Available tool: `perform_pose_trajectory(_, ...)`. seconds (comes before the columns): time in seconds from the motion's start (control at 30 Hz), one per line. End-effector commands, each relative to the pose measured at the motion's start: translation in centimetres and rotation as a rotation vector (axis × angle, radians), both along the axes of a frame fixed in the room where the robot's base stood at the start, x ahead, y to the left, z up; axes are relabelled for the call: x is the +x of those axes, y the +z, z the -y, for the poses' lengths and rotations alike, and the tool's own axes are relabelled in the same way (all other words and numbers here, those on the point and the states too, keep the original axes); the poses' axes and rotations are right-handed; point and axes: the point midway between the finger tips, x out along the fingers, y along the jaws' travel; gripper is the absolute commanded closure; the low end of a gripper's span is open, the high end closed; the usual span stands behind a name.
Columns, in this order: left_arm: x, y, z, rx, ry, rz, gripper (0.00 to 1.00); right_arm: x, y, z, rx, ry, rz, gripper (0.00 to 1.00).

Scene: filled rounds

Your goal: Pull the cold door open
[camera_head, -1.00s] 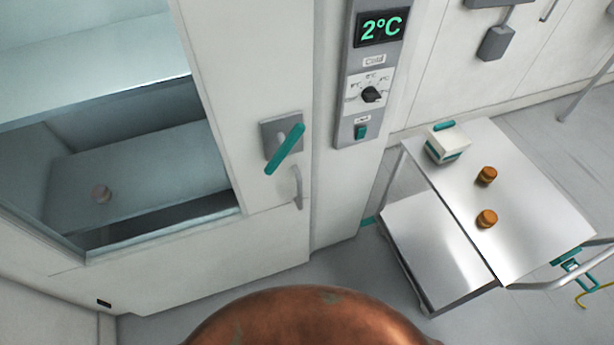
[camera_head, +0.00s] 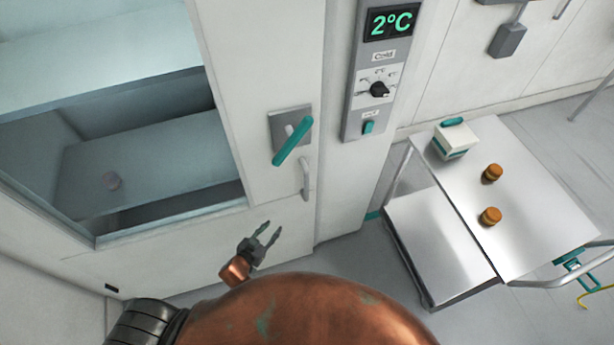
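The cold door (camera_head: 263,55) is white with a large glass window and looks shut. A teal lever (camera_head: 293,141) on a grey plate sits on its right side, slanting down to the left. A grey pull handle (camera_head: 305,179) is fixed upright just below it. My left gripper (camera_head: 270,231) is open and empty, below and left of the pull handle and apart from it. Its fingers point up and to the right. My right gripper is not in view.
A control panel (camera_head: 355,97) reading 2°C is right of the door. A steel trolley (camera_head: 530,190) stands at the right with a white and teal box (camera_head: 456,141) and two orange-brown jars (camera_head: 492,173) (camera_head: 490,216). Floor (camera_head: 350,262) shows between door and trolley.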

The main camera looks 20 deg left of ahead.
Motion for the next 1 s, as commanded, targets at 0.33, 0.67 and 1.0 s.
perform_pose_trajectory(0.33, 3.9, 24.3, 7.9, -0.146, -0.171, 0.396, 0.69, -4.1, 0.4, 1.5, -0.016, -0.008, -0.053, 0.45)
perform_pose_trajectory(0.67, 6.8, 26.6, 9.8, -0.163, -0.188, 0.432, 0.69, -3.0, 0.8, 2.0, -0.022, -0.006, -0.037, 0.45)
perform_pose_trajectory(1.0, 10.7, 26.4, 11.4, -0.162, -0.187, 0.429, 0.69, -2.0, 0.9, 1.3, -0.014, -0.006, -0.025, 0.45)
